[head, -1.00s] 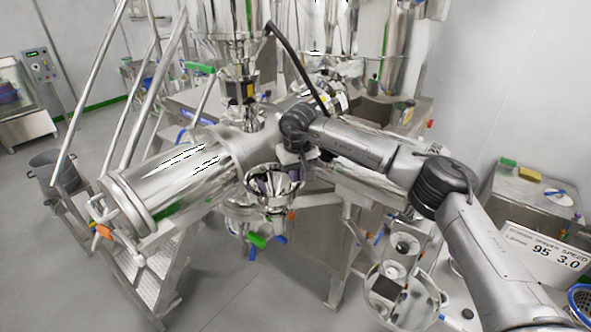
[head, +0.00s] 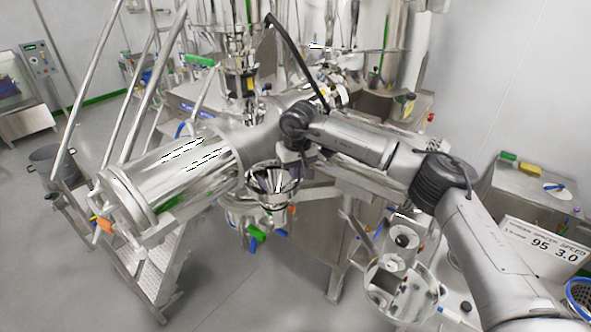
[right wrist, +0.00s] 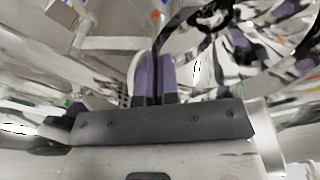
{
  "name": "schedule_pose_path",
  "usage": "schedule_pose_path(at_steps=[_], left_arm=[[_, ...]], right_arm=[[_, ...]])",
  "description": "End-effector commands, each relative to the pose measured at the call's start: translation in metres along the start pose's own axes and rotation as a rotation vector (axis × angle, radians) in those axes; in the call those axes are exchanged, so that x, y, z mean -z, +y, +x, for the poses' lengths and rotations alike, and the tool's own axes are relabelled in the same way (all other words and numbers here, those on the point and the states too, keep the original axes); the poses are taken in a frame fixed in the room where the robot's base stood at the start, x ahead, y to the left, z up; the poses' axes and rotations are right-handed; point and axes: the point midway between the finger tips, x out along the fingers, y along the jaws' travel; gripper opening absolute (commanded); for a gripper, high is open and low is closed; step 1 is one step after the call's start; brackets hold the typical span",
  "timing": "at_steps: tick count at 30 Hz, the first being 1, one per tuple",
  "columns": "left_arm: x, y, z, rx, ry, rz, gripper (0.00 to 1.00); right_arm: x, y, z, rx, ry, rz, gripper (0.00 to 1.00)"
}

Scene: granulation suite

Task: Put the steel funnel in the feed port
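The steel funnel (head: 272,181), a shiny open cone, is in the middle of the head view, beside the end of the long polished cylinder. My right gripper (head: 288,166) is at the funnel's upper right rim. In the right wrist view its two purple finger pads (right wrist: 157,76) are close together on a thin dark edge that curves up to the right, which looks like the funnel's rim (right wrist: 203,14). The funnel's lower end overlaps steel fittings behind it, so I cannot tell whether it touches them. I cannot pick out the feed port with certainty. My left gripper is not in view.
The polished horizontal cylinder (head: 175,172) is left of the funnel, with steel stairs (head: 150,275) below it. A white speed sign (head: 540,245) and a steel bench (head: 535,190) stand at the right. A grey bucket (head: 52,165) stands at the left. Floor is clear at lower centre.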

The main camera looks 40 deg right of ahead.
Motion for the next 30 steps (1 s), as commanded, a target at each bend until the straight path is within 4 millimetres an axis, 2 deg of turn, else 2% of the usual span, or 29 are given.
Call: schedule_pose_path(at_steps=[6,16,26,30], left_arm=[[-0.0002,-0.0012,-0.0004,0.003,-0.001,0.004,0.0],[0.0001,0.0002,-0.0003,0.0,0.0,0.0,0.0],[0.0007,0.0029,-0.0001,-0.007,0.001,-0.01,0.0],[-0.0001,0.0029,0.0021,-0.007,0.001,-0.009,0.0]], right_arm=[[0.0002,-0.0001,-0.0006,0.001,0.001,0.0,0.0],[0.0002,0.0007,-0.0003,-0.001,0.001,0.002,0.32],[0.0001,0.0036,0.0009,-0.006,-0.001,0.006,0.32],[0.0005,0.0039,-0.0043,-0.006,0.0,0.008,0.32]])
